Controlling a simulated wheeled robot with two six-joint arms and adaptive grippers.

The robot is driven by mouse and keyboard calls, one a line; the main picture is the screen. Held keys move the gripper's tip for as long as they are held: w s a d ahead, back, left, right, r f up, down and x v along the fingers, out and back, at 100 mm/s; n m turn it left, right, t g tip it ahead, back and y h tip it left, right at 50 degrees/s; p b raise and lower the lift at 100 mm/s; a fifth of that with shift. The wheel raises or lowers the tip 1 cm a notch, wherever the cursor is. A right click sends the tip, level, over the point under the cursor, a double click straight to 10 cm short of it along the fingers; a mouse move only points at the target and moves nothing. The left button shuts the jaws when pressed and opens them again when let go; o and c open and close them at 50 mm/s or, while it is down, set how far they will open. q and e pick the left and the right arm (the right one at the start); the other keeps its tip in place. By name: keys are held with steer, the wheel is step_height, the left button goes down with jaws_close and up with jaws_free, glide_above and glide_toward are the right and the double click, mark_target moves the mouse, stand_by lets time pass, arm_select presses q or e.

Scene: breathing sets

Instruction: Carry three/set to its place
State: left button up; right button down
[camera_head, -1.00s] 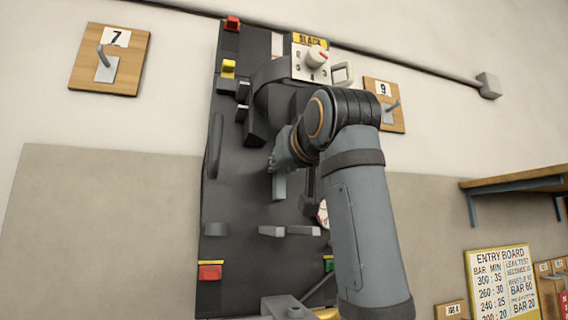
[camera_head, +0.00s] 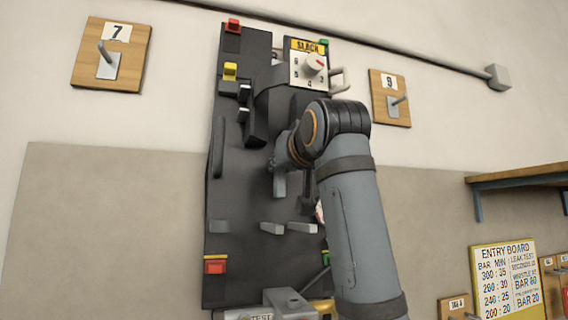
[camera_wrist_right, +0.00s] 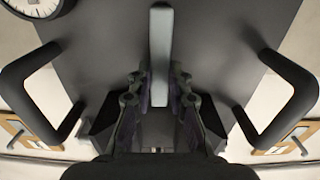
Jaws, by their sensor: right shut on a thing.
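The set is a long dark backplate (camera_head: 222,190) with red, yellow and green blocks, a white dial panel marked SLACK (camera_head: 309,64) near its top and grey brackets low down. It stands nearly upright in front of the wall, its top leaning slightly right. My right gripper (camera_head: 279,185) is shut on a grey bar (camera_wrist_right: 160,48) at the set's middle. In the right wrist view the fingers (camera_wrist_right: 160,95) close around this bar, with black side handles (camera_wrist_right: 292,100) on either side. My arm hides part of the set's right side. My left gripper is not in view.
Wooden hook boards 7 (camera_head: 111,55) and 9 (camera_head: 390,98) are on the wall either side of the set. A grey unit marked TEST (camera_head: 285,305) is below it. A shelf (camera_head: 520,177) and the entry board (camera_head: 504,283) are at right.

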steer(key=shift+w+a+r, duration=0.1)
steer(key=shift+w+r, duration=0.15)
steer(key=shift+f+b, duration=0.55)
steer(key=shift+f, duration=0.25)
steer(key=shift+f+b, duration=0.3)
stand_by(0.3)
